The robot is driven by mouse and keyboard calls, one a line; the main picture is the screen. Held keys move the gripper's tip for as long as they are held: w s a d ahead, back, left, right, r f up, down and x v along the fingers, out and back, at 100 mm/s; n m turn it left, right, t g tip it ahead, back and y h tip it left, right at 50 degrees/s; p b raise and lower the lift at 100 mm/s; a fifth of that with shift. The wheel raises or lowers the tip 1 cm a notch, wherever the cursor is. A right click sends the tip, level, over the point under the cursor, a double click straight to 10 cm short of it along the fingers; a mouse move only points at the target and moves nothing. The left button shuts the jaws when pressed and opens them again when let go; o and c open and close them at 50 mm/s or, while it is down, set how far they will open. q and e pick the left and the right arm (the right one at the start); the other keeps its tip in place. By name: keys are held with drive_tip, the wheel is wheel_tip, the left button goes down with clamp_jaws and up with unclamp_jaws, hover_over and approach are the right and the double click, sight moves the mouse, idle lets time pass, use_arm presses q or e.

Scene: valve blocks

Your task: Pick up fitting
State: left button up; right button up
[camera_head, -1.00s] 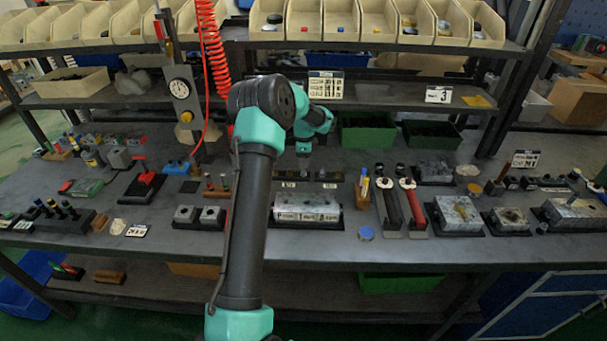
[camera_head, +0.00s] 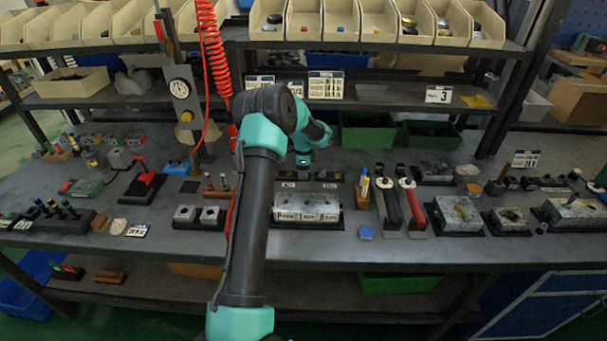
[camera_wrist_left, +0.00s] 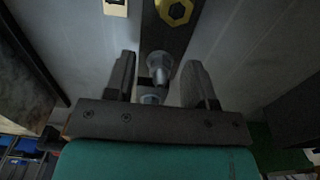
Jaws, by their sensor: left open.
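In the left wrist view a grey metal fitting (camera_wrist_left: 159,64) stands on a dark strip between the two fingers of my left gripper (camera_wrist_left: 160,82). The fingers are apart, one on each side of it, with gaps visible. A second pale round part (camera_wrist_left: 150,99) shows closer to the gripper's base, partly hidden by it. In the head view my left gripper (camera_head: 303,159) is low over the dark holder strip (camera_head: 325,186) behind the grey valve block (camera_head: 307,208). The fitting is too small to make out there. My right gripper is not in view.
A gold hexagonal part (camera_wrist_left: 175,12) sits farther along the strip. To the right in the head view stand a small holder with pens (camera_head: 363,187) and red and black handled tools (camera_head: 411,205). A green bin (camera_head: 367,130) is behind.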

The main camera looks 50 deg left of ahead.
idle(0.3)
use_arm(q)
clamp_jaws()
idle(0.3)
